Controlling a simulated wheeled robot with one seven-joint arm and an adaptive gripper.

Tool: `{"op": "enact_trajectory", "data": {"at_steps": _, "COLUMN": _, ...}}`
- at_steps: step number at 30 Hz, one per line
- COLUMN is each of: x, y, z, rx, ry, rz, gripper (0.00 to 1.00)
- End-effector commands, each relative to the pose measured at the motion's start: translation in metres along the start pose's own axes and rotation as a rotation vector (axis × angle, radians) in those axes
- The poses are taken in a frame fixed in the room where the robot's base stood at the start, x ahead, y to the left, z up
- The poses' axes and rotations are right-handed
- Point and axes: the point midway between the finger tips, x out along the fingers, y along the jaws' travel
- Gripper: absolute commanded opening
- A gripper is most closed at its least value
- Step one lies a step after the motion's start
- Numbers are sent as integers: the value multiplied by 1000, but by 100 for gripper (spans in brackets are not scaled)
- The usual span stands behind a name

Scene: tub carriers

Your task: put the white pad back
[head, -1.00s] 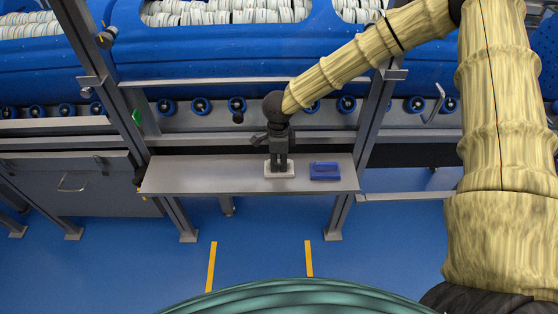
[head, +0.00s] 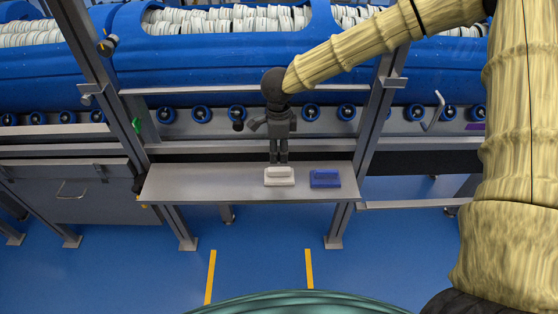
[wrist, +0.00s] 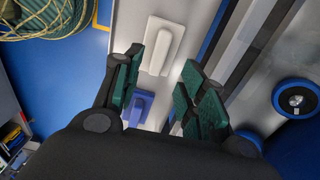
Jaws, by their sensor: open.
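The white pad (head: 279,177) lies flat on the grey shelf (head: 210,184), near its middle. It also shows in the wrist view (wrist: 161,45), beyond my fingertips, with its raised grip facing up. A blue pad (head: 325,179) lies to its right on the same shelf; in the wrist view the blue pad (wrist: 138,106) shows between my fingers. My gripper (head: 278,160) is open and empty, pointing down just above and behind the white pad, apart from it. Its green-lined fingers (wrist: 160,92) stand spread in the wrist view.
Upright metal posts (head: 378,120) flank the shelf. Behind it runs a rail with several blue rollers (head: 201,114), below blue tubs (head: 220,55) full of white rolled items. The left part of the shelf is bare.

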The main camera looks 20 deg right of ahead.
Motion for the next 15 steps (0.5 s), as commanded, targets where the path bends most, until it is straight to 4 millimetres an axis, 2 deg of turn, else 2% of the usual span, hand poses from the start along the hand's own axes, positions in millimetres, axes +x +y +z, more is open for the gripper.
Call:
{"op": "enact_trajectory", "data": {"at_steps": 6, "x": -25, "y": 0, "z": 0, "rx": 2, "ry": -1, "rz": -1, "gripper": 41}}
{"op": "enact_trajectory", "data": {"at_steps": 15, "x": -32, "y": 0, "z": 0, "rx": 1, "ry": 0, "rz": 1, "gripper": 41}}
